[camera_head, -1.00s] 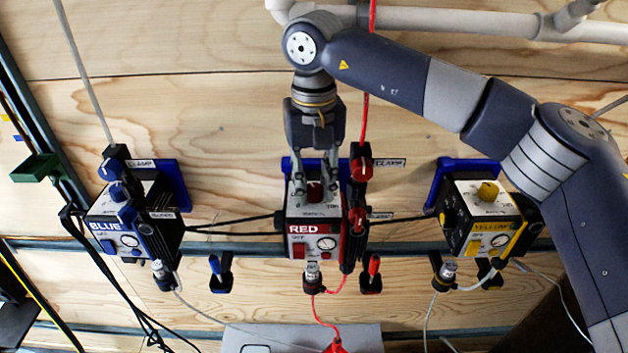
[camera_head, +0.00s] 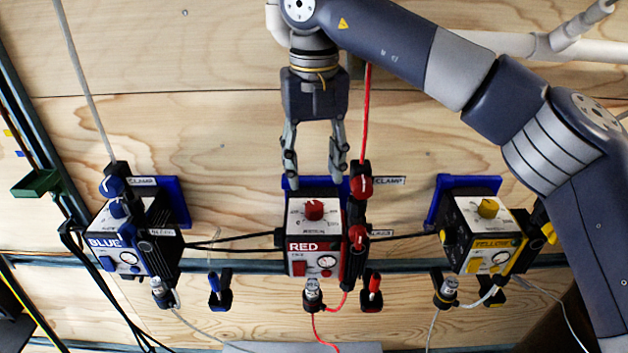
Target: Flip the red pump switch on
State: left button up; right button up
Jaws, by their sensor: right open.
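The red pump (camera_head: 313,233) is a white box with a red "RED" label, mounted on the wooden wall in the middle. A red knob (camera_head: 314,210) sits on its top face, and a small red switch (camera_head: 299,266) sits at the lower left of its front beside a round gauge (camera_head: 327,262). I cannot tell the switch's position. My right gripper (camera_head: 315,180) hangs from above with its two fingers apart and empty, just above the red pump's top. It appears clear of the knob. My left gripper is not in view.
The blue pump (camera_head: 127,240) is at the left and the yellow pump (camera_head: 487,238) at the right. A red clamp (camera_head: 361,182) and a red tube (camera_head: 366,120) stand close to the right of my gripper. Black cables link the pumps. The wall above is mostly bare.

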aim_at(298, 266)
jog(key=k+j, duration=0.3)
jog(key=k, duration=0.15)
jog(key=k+j, duration=0.3)
jog(key=k, duration=0.15)
